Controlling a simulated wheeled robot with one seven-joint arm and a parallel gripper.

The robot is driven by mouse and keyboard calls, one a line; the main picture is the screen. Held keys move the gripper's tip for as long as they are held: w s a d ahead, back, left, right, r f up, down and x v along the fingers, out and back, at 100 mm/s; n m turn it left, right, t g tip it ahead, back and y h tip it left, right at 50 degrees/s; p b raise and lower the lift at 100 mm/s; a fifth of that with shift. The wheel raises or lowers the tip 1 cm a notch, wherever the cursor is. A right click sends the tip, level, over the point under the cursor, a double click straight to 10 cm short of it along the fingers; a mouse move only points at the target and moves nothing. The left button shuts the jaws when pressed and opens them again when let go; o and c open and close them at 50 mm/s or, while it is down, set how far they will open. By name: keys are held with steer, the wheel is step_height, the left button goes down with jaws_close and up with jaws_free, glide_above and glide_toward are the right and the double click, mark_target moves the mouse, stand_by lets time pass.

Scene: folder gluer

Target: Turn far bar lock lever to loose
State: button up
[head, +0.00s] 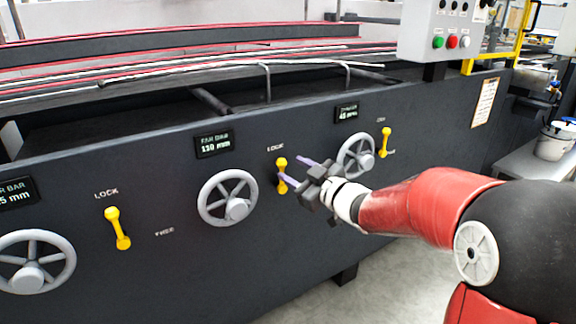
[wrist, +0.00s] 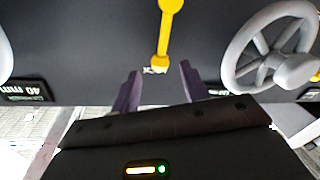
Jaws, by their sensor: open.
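The far bar lock lever (head: 282,164) is yellow and stands roughly upright on the dark machine panel, just below a LOCK label. It is right of the FAR BAR display (head: 213,143), which reads about 110 mm. In the wrist view the lever (wrist: 164,35) appears upside down, its narrow end close to the LOCK lettering. My gripper (head: 290,168) is open in front of the lever, purple fingers apart. In the wrist view the gripper (wrist: 158,75) has a finger to either side of the lever's line, with nothing between them. The lower lever is partly hidden by a finger in the head view.
A grey handwheel (head: 228,198) is left of the lever; another handwheel (head: 357,155) and yellow lever (head: 385,142) are to the right, close to my gripper. A further yellow lever (head: 117,228) is at left. A control box (head: 440,30) stands above. Floor in front is clear.

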mark_target(285, 165)
steer(key=shift+x, duration=1.9)
jaws_close()
